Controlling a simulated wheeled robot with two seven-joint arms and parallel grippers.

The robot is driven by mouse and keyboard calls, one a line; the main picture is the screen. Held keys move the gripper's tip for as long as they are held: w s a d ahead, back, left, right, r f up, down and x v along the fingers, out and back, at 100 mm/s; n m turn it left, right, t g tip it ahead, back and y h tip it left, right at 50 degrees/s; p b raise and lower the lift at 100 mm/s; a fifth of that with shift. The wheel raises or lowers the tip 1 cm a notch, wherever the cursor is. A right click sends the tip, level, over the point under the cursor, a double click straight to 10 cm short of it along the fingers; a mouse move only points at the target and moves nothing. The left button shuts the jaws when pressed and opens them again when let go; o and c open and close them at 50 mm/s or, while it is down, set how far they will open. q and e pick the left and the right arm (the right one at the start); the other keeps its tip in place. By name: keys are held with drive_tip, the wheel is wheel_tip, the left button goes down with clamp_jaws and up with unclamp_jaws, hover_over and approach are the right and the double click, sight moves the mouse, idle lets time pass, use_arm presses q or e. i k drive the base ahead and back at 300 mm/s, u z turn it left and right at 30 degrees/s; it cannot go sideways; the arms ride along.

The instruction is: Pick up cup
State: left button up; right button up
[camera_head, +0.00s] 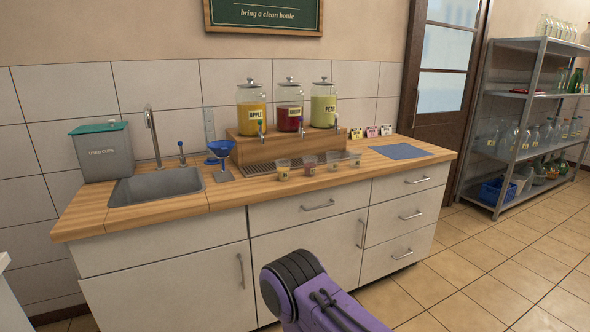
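Several small clear cups stand in a row on the wooden counter (245,198), in front of the juice dispensers. The leftmost cup (283,169) holds a little yellowish content. The second cup (310,165) looks reddish inside. The third cup (333,161) and the rightmost cup (355,159) stand to its right; their contents are too small to tell. Neither of my grippers shows in the head view. Only a purple and black link of my arm shows at the bottom middle, in front of the cabinets and well away from the cups.
Three labelled dispensers, yellow (252,108), red (289,105) and green (323,103), stand on a wooden riser (265,147). A blue funnel (222,149), a sink (155,187) and a used-cups bin (103,152) lie left. A blue cloth (400,151) lies right. A bottle shelf (512,158) stands far right.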

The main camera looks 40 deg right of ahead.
sight(283, 165)
drive_tip(key=z, duration=0.7)
drive_tip(key=i, duration=0.85)
drive_tip(key=z, duration=0.95)
